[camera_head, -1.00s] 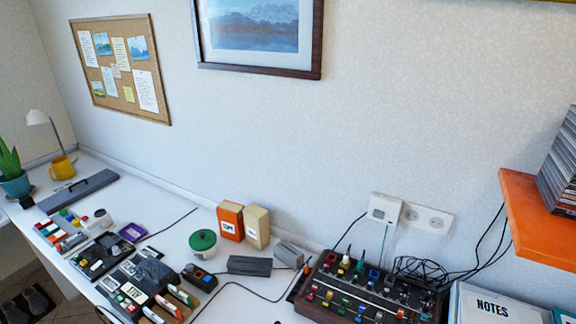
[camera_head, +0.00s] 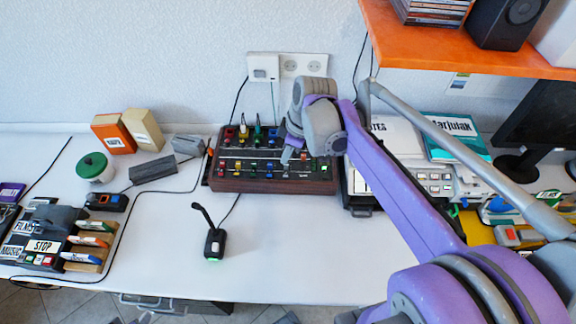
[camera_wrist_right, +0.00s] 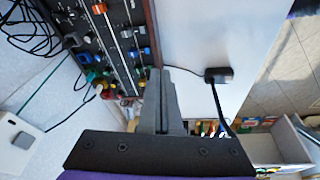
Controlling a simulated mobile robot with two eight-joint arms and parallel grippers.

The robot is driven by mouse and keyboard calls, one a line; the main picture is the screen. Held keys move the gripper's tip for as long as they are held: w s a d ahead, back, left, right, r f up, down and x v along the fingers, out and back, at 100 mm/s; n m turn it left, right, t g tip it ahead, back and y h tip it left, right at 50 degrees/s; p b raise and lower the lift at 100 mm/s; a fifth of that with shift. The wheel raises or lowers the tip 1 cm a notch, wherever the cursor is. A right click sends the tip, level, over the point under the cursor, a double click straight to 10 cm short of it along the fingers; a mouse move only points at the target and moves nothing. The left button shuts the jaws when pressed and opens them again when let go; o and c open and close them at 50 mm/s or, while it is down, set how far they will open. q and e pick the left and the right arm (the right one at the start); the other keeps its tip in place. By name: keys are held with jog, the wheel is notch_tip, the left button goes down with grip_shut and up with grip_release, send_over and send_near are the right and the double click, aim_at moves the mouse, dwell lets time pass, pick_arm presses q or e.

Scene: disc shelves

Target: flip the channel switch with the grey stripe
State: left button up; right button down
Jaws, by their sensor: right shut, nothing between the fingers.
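The channel switches sit on a dark mixer panel with wooden sides (camera_head: 290,186), at the back middle of the desk. It carries rows of small coloured knobs and switches. It also shows in the right wrist view (camera_wrist_right: 86,22), at the upper left. I cannot make out which switch has the grey stripe. My right gripper (camera_head: 286,158) is over the panel's right half, pointing down. In the right wrist view its fingers (camera_wrist_right: 163,72) are shut together with nothing between them. I cannot tell whether they touch the panel. My wrist and forearm hide the panel's back right part.
A desk microphone (camera_head: 213,242) stands in front of the panel. A grey block (camera_head: 152,169) and a green-lidded pot (camera_head: 95,168) stand to its left. Binders and a device with lit keys are to its right. An orange shelf (camera_head: 450,50) overhangs the right side. The front middle desk is clear.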

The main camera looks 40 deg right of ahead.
aim_at(284, 172)
jog(key=w+d+n, duration=0.2)
jog(key=d, duration=0.4)
jog(key=shift+n+y, duration=0.3)
jog(key=shift+y, duration=0.1)
jog(key=shift+w, duration=0.1)
jog(key=x, duration=0.4)
jog(key=b+x, duration=0.1)
jog(key=x, duration=0.4)
jog(key=d+x, duration=0.1)
jog(key=x, duration=0.3)
jog(key=shift+f, duration=0.5)
